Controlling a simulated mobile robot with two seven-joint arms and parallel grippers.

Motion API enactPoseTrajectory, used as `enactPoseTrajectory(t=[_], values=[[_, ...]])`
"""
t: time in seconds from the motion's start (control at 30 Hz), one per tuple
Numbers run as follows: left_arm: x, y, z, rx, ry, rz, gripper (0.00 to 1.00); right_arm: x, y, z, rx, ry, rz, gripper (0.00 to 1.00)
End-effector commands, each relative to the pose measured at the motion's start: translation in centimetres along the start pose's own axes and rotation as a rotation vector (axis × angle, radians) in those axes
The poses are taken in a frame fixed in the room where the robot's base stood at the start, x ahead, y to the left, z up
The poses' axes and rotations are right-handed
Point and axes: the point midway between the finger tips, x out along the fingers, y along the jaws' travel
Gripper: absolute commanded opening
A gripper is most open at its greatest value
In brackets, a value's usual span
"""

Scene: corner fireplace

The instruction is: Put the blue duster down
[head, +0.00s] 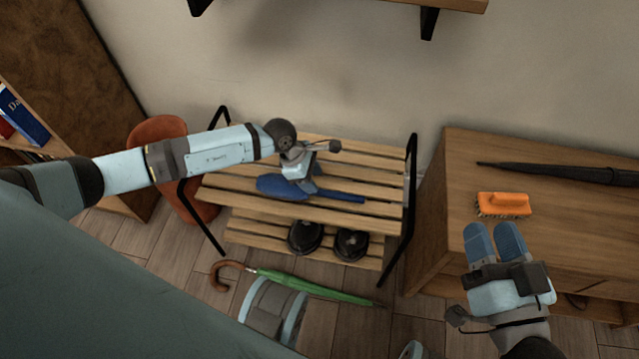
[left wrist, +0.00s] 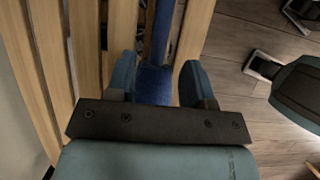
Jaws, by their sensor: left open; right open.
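The blue duster (head: 340,195) lies on the top slats of the wooden rack (head: 365,160), its wide head to the left and its thin handle to the right. My left gripper (head: 306,184) is right over the duster and partly hides it. In the left wrist view the duster (left wrist: 155,83) lies between the two open fingers of my left gripper (left wrist: 158,85). The fingers stand apart on either side of it. My right gripper (head: 494,240) is open and empty near the front edge of the wooden cabinet (head: 458,160).
An orange brush (head: 503,205) and a black umbrella (head: 560,172) lie on the cabinet. Dark shoes (head: 306,237) stand on the rack's lower shelf. A green umbrella (head: 320,290) lies on the floor in front. An orange-brown bin (head: 158,131) stands left of the rack.

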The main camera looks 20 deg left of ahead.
Motion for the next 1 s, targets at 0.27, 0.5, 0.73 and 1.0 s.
enactPoseTrajectory(t=[0.27,0.5,0.73,1.0], values=[[-5.0,0.0,0.0,0.001,0.000,0.000,0.47,-0.1,-0.4,-2.3,-0.005,0.070,0.006,0.43],[-5.9,0.0,0.0,0.001,0.000,-0.001,0.47,-0.1,-0.4,-2.6,-0.006,0.087,0.007,0.43],[-5.9,0.0,0.0,0.001,0.000,-0.001,0.47,-0.1,-0.4,-2.6,-0.006,0.087,0.007,0.43],[-5.9,0.0,0.0,0.000,0.000,-0.001,0.47,-0.1,-0.4,-2.5,-0.007,0.085,0.006,0.43]])
